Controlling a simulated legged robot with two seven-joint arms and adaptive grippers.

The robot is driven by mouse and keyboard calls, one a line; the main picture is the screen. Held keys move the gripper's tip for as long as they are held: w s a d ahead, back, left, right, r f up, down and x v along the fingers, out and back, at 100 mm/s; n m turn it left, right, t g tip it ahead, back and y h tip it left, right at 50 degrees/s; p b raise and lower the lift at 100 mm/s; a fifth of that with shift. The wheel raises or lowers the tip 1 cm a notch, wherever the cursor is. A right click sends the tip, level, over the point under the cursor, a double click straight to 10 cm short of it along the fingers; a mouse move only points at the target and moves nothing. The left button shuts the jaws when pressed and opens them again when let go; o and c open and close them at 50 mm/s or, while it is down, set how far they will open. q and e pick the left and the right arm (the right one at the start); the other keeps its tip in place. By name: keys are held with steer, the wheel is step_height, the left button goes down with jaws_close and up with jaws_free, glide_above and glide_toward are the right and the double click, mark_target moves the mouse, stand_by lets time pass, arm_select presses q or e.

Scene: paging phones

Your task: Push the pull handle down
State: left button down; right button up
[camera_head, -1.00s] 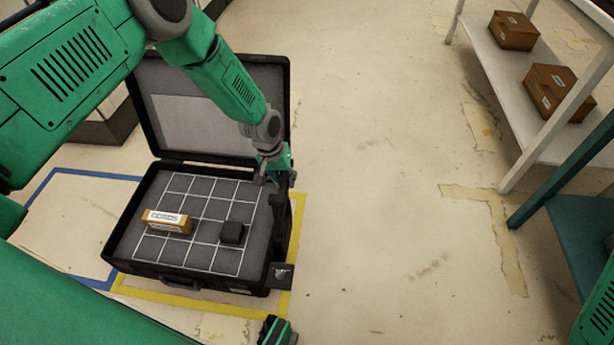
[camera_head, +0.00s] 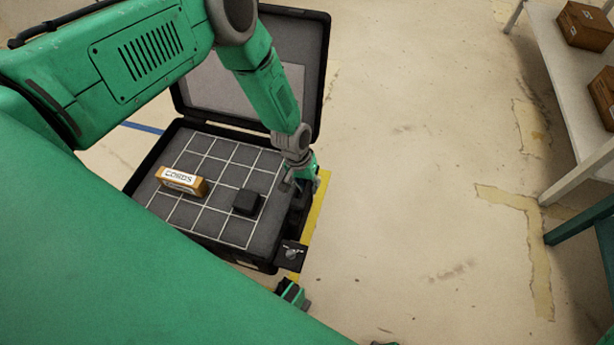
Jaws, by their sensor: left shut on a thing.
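The open black case (camera_head: 150,165) lies on the floor with its lid (camera_head: 318,70) raised at the back. My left gripper (camera_head: 303,184) is at the case's right side, shut on the pull handle (camera_head: 297,216). The handle is dark and mostly hidden by the gripper and the case wall, so its height is hard to tell. Part of my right gripper (camera_head: 292,294) shows low in the picture, in front of the case's near right corner. Its fingers are too hidden to read.
An orange box marked "CORDS" (camera_head: 182,181) and a small black block (camera_head: 246,202) lie on the case's gridded inside. A small black plate (camera_head: 291,255) is at its near right corner. White shelving (camera_head: 565,70) with brown boxes stands at right. The floor between is clear.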

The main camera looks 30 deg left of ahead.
arm_select(q)
steer(key=c, duration=1.6)
jaws_free()
steer(key=shift+d+r, duration=0.1)
steer(key=shift+d, duration=0.25)
steer(key=shift+o, duration=1)
steer(key=shift+d+r, duration=0.1)
steer(key=shift+d, duration=0.05)
steer(key=shift+a+r, duration=0.15)
steer(key=shift+a, duration=0.2)
steer(key=v, duration=1.1)
steer(key=shift+d+r, duration=0.25)
steer(key=shift+r, duration=0.1)
steer(key=shift+d, duration=0.1)
